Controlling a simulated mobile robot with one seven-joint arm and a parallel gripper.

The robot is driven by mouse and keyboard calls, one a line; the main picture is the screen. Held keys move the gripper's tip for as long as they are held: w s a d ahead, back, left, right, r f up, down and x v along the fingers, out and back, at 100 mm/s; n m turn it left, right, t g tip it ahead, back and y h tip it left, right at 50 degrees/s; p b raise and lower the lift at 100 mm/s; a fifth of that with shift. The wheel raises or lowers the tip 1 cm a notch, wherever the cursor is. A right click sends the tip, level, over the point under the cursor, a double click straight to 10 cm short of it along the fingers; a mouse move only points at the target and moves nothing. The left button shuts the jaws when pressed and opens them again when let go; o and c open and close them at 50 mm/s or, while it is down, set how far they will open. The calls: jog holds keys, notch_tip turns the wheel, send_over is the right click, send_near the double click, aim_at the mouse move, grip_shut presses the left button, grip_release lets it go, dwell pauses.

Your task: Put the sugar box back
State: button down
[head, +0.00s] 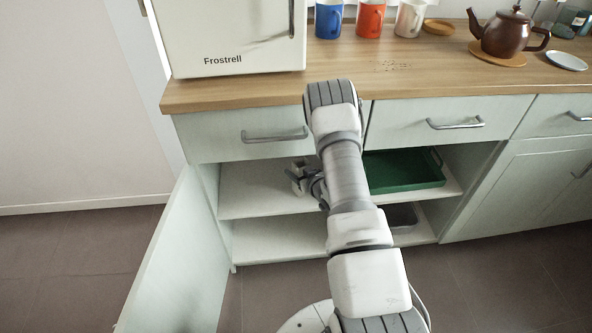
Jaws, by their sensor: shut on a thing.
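My gripper (308,184) reaches into the open cupboard under the counter, over the left part of the upper shelf (250,188). Its dark fingers are shut on a small pale thing (297,176), which I take for the sugar box. Only part of it shows, and no label is readable. My arm hides the area just right of the gripper. I cannot tell whether the box touches the shelf.
A green tray (405,186) lies on the upper shelf's right side. A grey container (402,217) stands below. The cupboard door (172,265) is open at left. The counter holds a Frostrell appliance (230,35), mugs (370,18) and a teapot (507,34). The left shelf area looks clear.

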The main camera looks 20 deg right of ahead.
jog(key=shift+c, duration=1)
grip_release()
jog(key=shift+f, duration=0.15)
jog(key=p+v, duration=0.4)
jog(key=v, duration=0.8)
